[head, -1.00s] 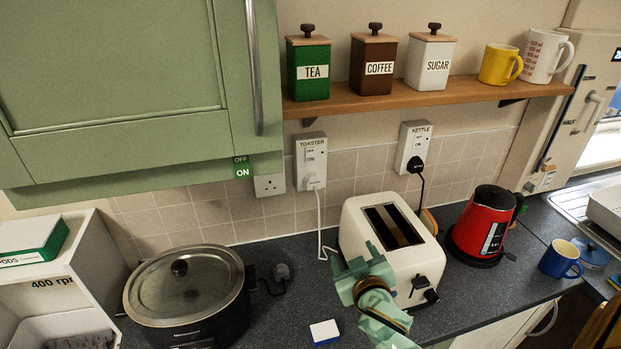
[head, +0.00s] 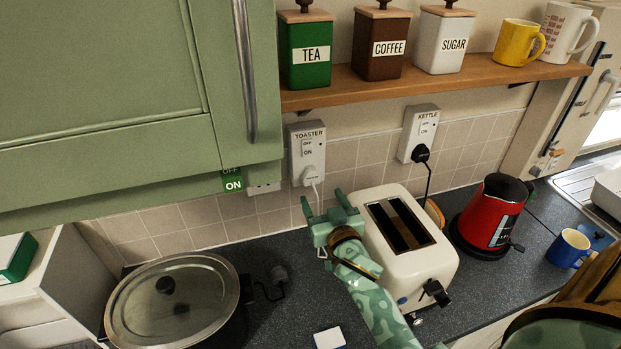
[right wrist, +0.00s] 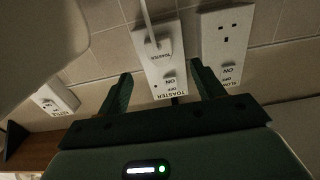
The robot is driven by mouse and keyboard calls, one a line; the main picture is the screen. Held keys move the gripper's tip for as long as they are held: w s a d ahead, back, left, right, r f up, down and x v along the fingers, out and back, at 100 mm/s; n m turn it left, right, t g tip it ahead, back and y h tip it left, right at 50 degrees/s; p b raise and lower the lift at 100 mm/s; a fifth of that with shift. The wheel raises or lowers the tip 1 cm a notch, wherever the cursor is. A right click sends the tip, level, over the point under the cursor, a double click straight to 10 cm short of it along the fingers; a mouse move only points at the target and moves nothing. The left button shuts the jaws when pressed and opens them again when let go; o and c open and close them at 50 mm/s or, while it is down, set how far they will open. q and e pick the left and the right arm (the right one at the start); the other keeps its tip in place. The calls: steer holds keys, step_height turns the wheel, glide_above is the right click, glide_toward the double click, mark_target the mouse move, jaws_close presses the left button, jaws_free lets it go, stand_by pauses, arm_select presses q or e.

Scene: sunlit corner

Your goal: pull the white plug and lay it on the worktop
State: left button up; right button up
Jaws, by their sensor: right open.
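The white plug (head: 311,176) sits in the lower part of the toaster socket box (head: 306,150) on the tiled wall, with its white cord hanging down. In the right wrist view the white plug (right wrist: 157,46) and its cord show beyond the fingers. My right gripper (head: 323,203) is open and empty, just below and slightly right of the plug in the head view, apart from it. It also shows in the right wrist view (right wrist: 161,80). The dark speckled worktop (head: 277,318) lies below. My left gripper is out of view.
A cream toaster (head: 385,250) stands right beside my right arm. A lidded slow cooker (head: 175,303) is at the left. A black plug (head: 421,153) is in the kettle socket. A green cupboard (head: 110,90) overhangs at left. A sponge (head: 328,338) lies in front.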

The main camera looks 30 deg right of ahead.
mark_target(313, 181)
steer(key=b+x, duration=0.1)
steer(key=x, duration=0.5)
steer(key=shift+w+d, duration=0.15)
steer(key=shift+w, duration=0.15)
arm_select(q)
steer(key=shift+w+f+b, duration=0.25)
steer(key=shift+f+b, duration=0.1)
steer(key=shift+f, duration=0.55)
arm_select(e)
steer(key=shift+w+d, duration=0.15)
steer(key=shift+w, duration=0.4)
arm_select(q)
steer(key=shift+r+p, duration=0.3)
arm_select(e)
steer(key=shift+c, duration=0.4)
